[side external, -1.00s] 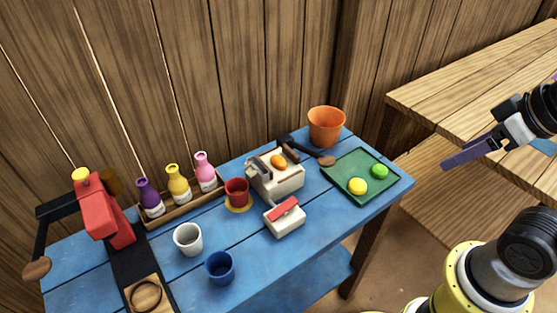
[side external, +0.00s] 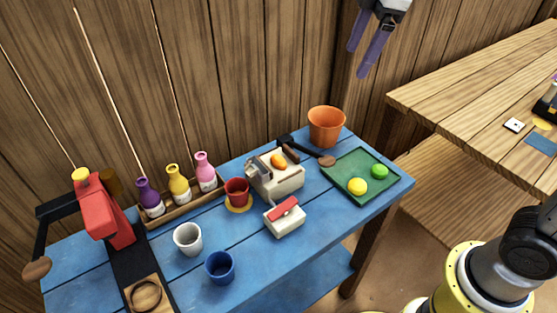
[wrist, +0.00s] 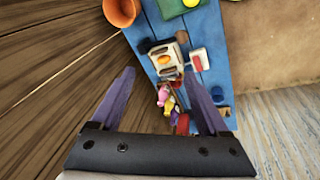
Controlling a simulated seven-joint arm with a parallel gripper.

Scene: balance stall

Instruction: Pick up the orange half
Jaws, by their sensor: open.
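The orange half (side external: 279,161) appears as a small orange piece on top of a cream-coloured box-shaped device (side external: 283,183) on the blue table. In the wrist view the orange half (wrist: 163,59) lies on the device's top, between the fingers in the picture and well beyond them. My gripper (side external: 357,62) is open and empty, high above the table's back right part, up and to the right of the orange half in the side view. Its two purple fingers also show in the wrist view (wrist: 158,73), spread apart.
An orange pot (side external: 326,128) stands at the table's back right. A green tray (side external: 345,168) holds a yellow piece (side external: 357,186) and a green piece (side external: 380,171).

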